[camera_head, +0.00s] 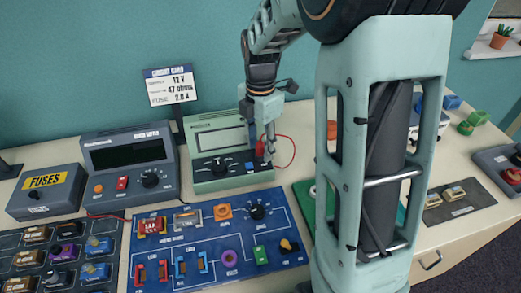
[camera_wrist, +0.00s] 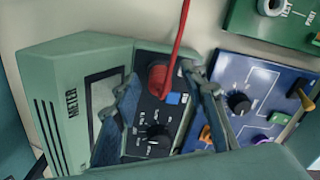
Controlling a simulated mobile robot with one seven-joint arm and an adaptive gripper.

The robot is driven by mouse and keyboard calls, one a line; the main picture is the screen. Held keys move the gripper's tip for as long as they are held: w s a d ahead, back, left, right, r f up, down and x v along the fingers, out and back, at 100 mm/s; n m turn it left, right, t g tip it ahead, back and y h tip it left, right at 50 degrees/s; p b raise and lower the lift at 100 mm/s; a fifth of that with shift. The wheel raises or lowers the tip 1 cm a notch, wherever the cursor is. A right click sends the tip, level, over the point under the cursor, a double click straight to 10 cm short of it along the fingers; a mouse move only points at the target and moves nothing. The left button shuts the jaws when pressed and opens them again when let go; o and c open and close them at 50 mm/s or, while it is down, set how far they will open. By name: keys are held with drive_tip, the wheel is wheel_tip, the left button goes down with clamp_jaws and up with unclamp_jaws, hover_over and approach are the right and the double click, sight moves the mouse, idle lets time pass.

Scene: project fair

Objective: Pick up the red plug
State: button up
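The red plug (camera_wrist: 158,78) sits in the dark panel of the green meter (camera_wrist: 60,105), with a red cable rising from it in the wrist view. My gripper (camera_wrist: 162,76) is open, with one finger on each side of the plug and a visible gap to it. In the head view my gripper (camera_head: 267,148) points down over the right part of the meter (camera_head: 230,180). The plug (camera_head: 260,149) shows small there, partly hidden by the fingers.
A blue socket (camera_wrist: 173,98) and a black dial (camera_wrist: 158,134) are close to the plug. A blue circuit board (camera_head: 205,265) lies in front of the meter. A grey power supply (camera_head: 128,160) stands left of it, and a sign (camera_head: 170,86) stands behind.

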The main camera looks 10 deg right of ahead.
clamp_jaws()
drive_tip(key=shift+r, duration=0.2)
